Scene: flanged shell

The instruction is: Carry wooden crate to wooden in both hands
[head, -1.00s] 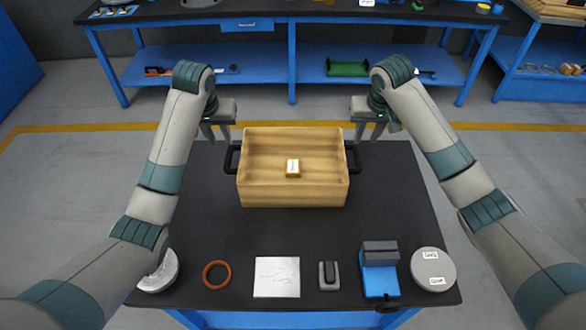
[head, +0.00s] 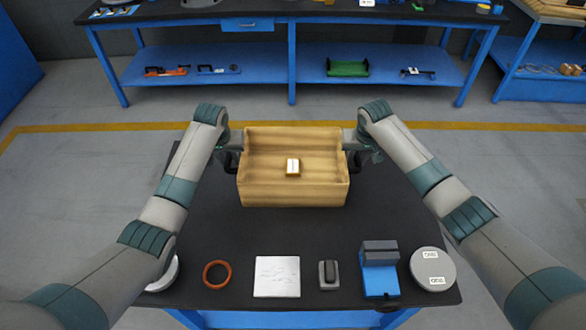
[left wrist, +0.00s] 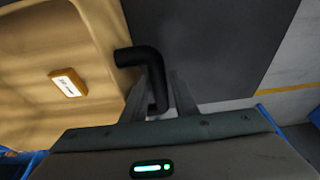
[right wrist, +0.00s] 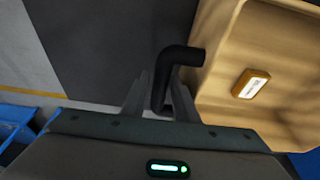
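The wooden crate (head: 293,193) stands upright on the dark table, with a black handle on each side. A small labelled wooden block (head: 292,167) lies inside it. In the head view the wrists and crate partly hide both grippers.
On the table's (head: 405,225) near edge lie an orange ring (head: 216,274), a metal plate (head: 277,277), a small grey block (head: 328,274), a blue vise (head: 380,272) and a labelled disc (head: 433,268). A blue workbench (head: 292,62) stands beyond open floor.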

